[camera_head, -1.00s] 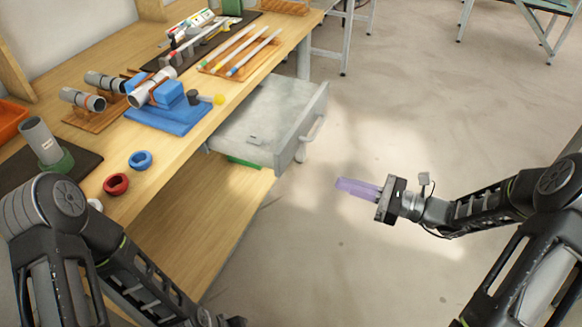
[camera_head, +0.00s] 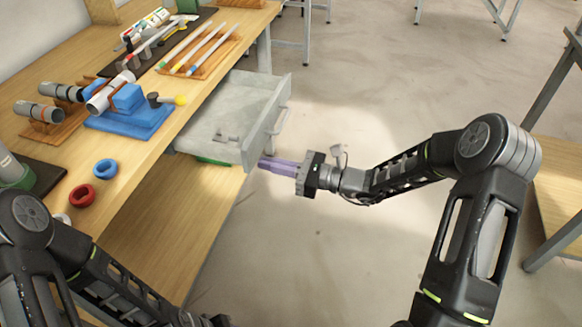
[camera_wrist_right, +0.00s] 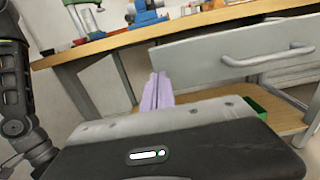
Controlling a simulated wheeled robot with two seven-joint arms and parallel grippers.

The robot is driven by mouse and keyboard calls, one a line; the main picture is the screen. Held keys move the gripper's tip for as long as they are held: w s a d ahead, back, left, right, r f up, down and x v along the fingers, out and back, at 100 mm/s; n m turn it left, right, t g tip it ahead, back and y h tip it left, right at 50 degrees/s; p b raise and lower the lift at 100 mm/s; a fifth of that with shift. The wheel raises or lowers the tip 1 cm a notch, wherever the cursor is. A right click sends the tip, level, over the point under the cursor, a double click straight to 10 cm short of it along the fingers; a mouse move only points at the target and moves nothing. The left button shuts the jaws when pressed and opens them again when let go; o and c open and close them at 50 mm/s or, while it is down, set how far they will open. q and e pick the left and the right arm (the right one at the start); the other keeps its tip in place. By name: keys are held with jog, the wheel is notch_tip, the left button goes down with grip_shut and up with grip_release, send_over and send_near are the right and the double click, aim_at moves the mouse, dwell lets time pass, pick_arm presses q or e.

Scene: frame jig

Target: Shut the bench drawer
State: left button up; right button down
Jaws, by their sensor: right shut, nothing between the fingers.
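The grey bench drawer (camera_head: 215,128) is pulled out from under the wooden bench top, with a metal item lying inside. Its front panel (camera_head: 262,125) faces right and bears a bar handle (camera_head: 279,121). My right gripper (camera_head: 262,163) is shut and empty, with its purple fingers at the near lower end of the drawer front. In the right wrist view the fingers (camera_wrist_right: 157,90) point toward the left end of the drawer front (camera_wrist_right: 220,58). I cannot tell whether they touch it. The handle (camera_wrist_right: 268,56) is right of the fingers there. My left arm is at the lower left; its fingertips do not show clearly.
The bench top (camera_head: 137,165) holds a blue fixture (camera_head: 128,118), pipe pieces, a red ring (camera_head: 81,195), a blue ring (camera_head: 105,169) and a rack of rods (camera_head: 205,55). A green bin (camera_head: 213,161) shows below the drawer. The floor right of the drawer is clear.

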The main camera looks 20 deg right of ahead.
aim_at(187, 144)
jog(key=shift+x, duration=1.1)
jog(key=b+x, duration=0.5)
jog(key=x, duration=1.4)
jog(key=shift+w+a+f+b, duration=0.15)
jog(key=shift+a+b, duration=0.1)
jog(key=shift+b, duration=0.15)
jog(key=shift+w+a, duration=0.3)
jog(key=shift+a, duration=0.2)
jog(key=shift+r, duration=0.45)
